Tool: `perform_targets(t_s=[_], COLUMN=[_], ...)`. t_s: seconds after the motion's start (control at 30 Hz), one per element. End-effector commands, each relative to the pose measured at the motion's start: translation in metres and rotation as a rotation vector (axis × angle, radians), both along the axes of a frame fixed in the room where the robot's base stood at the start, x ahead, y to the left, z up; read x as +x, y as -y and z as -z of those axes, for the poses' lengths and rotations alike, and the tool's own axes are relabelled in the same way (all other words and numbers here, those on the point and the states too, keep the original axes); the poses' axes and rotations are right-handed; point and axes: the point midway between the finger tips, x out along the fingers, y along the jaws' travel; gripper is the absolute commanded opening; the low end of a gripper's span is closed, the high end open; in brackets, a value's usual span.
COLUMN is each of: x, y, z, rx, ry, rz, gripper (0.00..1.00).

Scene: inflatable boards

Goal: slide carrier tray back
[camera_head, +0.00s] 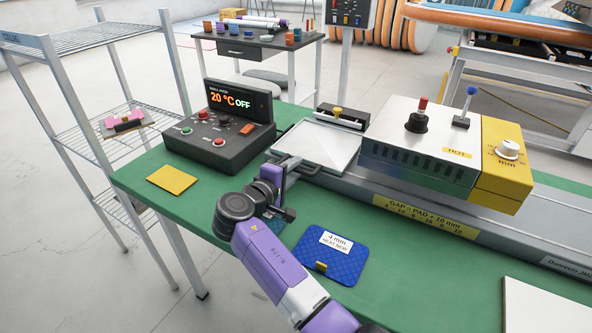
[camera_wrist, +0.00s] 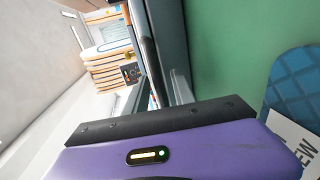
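The carrier tray (camera_head: 318,146) is a flat, pale metal plate on the grey rail, left of the white and yellow heated unit (camera_head: 430,150). A dark clamp bar with a yellow knob (camera_head: 337,113) stands at its far edge. My gripper (camera_head: 292,163) is at the tray's near left corner, low over the rail's edge. In the wrist view, the two grey fingers of my gripper (camera_wrist: 157,94) stand apart, with a dark bar running close to the gap. I see nothing clearly clamped between them. Whether a finger touches the tray is unclear.
A control box (camera_head: 222,128) reading 20 °C OFF stands left of the tray. A yellow pad (camera_head: 172,180) and a blue quilted pad (camera_head: 332,254) marked 4 mm lie on the green bench (camera_head: 420,290). A white board (camera_head: 545,306) lies at the front right. A wire shelf (camera_head: 85,40) stands left.

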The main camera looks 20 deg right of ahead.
Motion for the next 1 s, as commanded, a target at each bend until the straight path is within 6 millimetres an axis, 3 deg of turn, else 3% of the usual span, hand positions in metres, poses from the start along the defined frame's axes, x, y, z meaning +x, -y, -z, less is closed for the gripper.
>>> perform_targets(t_s=[0.37,0.8,1.0], x=[-0.003,-0.04,-0.047], y=[0.001,-0.049,-0.058], z=[-0.001,-0.013,-0.016], rx=[-0.001,-0.001,-0.001], ry=[0.0,-0.001,-0.001], rz=[0.007,0.004,0.005], gripper=[0.34,0.34,0.34])
